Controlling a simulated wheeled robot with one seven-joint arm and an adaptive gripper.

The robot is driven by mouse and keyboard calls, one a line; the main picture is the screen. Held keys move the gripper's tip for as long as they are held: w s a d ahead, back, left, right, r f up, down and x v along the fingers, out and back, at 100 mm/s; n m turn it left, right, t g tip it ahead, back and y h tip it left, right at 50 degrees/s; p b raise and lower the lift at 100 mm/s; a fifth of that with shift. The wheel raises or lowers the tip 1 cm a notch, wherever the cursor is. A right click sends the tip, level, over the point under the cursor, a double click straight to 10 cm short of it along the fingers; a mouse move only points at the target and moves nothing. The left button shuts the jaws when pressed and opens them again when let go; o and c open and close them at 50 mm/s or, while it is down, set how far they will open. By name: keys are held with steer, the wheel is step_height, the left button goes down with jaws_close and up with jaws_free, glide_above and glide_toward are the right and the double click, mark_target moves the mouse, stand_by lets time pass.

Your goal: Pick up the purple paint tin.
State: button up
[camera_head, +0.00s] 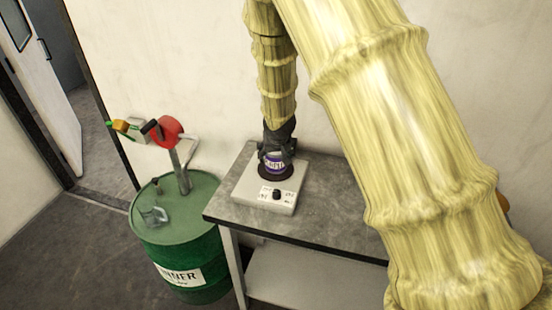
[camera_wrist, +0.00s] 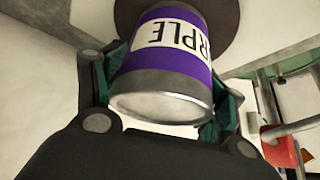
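The purple paint tin (camera_head: 274,163) stands on the dark round plate (camera_head: 262,174) of a white device on the grey table. In the wrist view the tin (camera_wrist: 177,65) shows its silver end close to the camera, a purple band and a white label that reads upside down. My gripper (camera_head: 277,152) points down over the tin. In the wrist view one finger of my gripper (camera_wrist: 168,88) is on each side of the tin. Both green pads look very close to its wall; I cannot tell whether they press on it.
The white device (camera_head: 268,195) has a black knob and sits near the table's left end. The table (camera_head: 325,217) is bare to its right, partly hidden by my arm. A wall rises behind.

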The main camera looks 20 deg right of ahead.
steer(key=c, duration=0.8)
steer(key=shift+r, duration=0.1)
steer(key=shift+c, duration=0.2)
